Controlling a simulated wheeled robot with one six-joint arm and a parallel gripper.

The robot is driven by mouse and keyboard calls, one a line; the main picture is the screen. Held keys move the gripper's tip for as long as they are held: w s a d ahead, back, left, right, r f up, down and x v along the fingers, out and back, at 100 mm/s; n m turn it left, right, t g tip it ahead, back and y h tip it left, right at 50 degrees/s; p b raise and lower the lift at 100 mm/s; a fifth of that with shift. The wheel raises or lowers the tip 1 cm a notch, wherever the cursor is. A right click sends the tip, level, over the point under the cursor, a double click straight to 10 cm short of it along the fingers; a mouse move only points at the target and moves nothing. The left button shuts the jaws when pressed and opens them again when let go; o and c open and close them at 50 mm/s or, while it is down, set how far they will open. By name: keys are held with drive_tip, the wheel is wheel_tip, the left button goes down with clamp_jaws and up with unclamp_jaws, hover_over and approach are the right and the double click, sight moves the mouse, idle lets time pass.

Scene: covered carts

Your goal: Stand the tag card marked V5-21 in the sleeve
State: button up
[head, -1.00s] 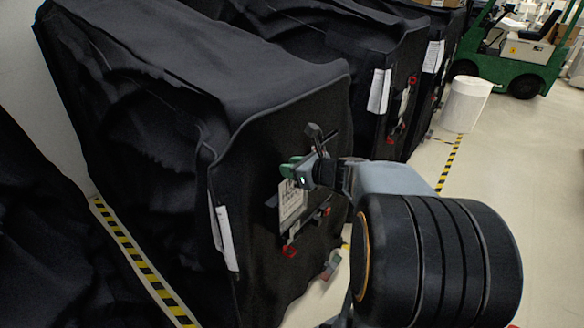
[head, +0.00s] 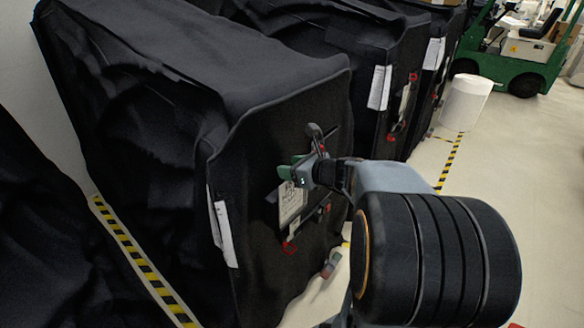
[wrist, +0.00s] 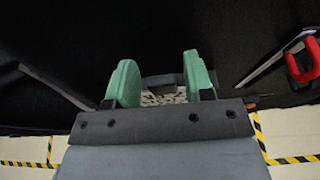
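A pale tag card (head: 292,203) with dark print stands against the dark front of the nearest covered cart; its marking is too small to read. Its lower part sits at a dark holder on the cover, which I take for the sleeve; how deep it sits I cannot tell. My gripper (head: 291,171) is at the card's top edge. In the wrist view my gripper (wrist: 158,76) has its two green fingers wide apart, with the printed card (wrist: 165,98) showing between them and touching neither visibly. A dark strip crosses just beyond the card.
A red handle (wrist: 304,62) is right of the fingers in the wrist view. A white paper (head: 224,232) hangs at the cart's corner. Other covered carts stand behind, with a white bin (head: 466,102) and green forklift (head: 519,67). Open floor lies right.

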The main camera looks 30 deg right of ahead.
drive_tip(key=shift+o, duration=0.8)
drive_tip(key=v, duration=1.4)
drive_tip(key=shift+p, duration=0.3)
drive_tip(key=shift+w, duration=0.1)
